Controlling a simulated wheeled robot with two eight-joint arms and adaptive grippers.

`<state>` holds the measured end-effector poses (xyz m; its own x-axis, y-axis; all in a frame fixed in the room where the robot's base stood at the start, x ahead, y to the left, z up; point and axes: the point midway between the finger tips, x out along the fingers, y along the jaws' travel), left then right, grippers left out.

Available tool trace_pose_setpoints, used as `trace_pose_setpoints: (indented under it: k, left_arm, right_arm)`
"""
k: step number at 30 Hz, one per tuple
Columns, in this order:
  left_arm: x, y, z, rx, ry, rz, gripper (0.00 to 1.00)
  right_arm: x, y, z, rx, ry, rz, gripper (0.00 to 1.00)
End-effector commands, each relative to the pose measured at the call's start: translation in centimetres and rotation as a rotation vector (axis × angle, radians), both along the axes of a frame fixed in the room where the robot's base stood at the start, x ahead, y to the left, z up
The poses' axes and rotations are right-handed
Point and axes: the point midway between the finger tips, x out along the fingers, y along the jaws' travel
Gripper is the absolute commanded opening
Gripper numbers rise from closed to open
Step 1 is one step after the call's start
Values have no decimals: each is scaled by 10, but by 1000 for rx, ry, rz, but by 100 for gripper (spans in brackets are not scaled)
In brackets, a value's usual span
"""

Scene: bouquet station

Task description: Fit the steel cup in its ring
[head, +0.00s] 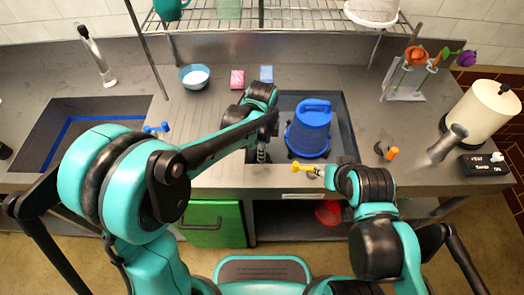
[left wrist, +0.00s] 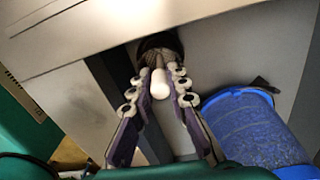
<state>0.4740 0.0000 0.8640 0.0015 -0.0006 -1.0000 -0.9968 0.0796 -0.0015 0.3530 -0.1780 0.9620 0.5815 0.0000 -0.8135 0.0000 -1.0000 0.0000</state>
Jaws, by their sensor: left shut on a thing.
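A flared metal cup (head: 447,142) stands at the right of the counter in the head view, beside the paper roll. I cannot make out a ring for it with certainty. My left gripper (head: 263,154) points down at the left side of the right-hand basin, far from that cup. In the left wrist view my left gripper (left wrist: 160,92) is shut on a white rounded piece (left wrist: 158,88), with a dark, rough round thing just beyond its tips. My right gripper (head: 324,173) is at the counter's front edge beside a yellow piece (head: 307,168); its fingers are unclear.
A blue bucket (head: 309,131) stands in the basin, close right of my left gripper; it also shows in the left wrist view (left wrist: 255,128). A flower rack (head: 405,83), paper roll (head: 483,110), black box (head: 482,164) and orange piece (head: 392,153) occupy the right. A bowl (head: 195,77) stands behind.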

Motion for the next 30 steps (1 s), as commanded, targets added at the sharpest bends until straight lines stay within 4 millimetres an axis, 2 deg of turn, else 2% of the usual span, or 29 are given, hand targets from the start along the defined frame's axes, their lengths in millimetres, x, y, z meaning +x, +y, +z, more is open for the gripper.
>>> trace_pose_setpoints:
  k: [4, 5, 6, 7, 16, 19, 23, 30]
  left_arm:
    - [0, 0, 0, 0, 0, 0, 0]
    - [0, 0, 0, 0, 0, 0, 23]
    - [0, 0, 0, 0, 0, 0, 34]
    - [0, 0, 0, 0, 0, 0, 40]
    - [0, 0, 1, 0, 0, 0, 40]
    - [0, 0, 8, 0, 0, 0, 40]
    - [0, 0, 29, 0, 0, 0, 40]
    - [0, 0, 82, 0, 0, 0, 40]
  right_arm:
    - [0, 0, 0, 0, 0, 0, 40]
    - [0, 0, 0, 0, 0, 0, 40]
    - [0, 0, 0, 0, 0, 0, 40]
    - [0, 0, 0, 0, 0, 0, 40]
    - [0, 0, 0, 0, 0, 0, 40]
    - [0, 0, 0, 0, 0, 0, 40]
    - [0, 0, 0, 0, 0, 0, 40]
    - [0, 0, 0, 0, 0, 0, 40]
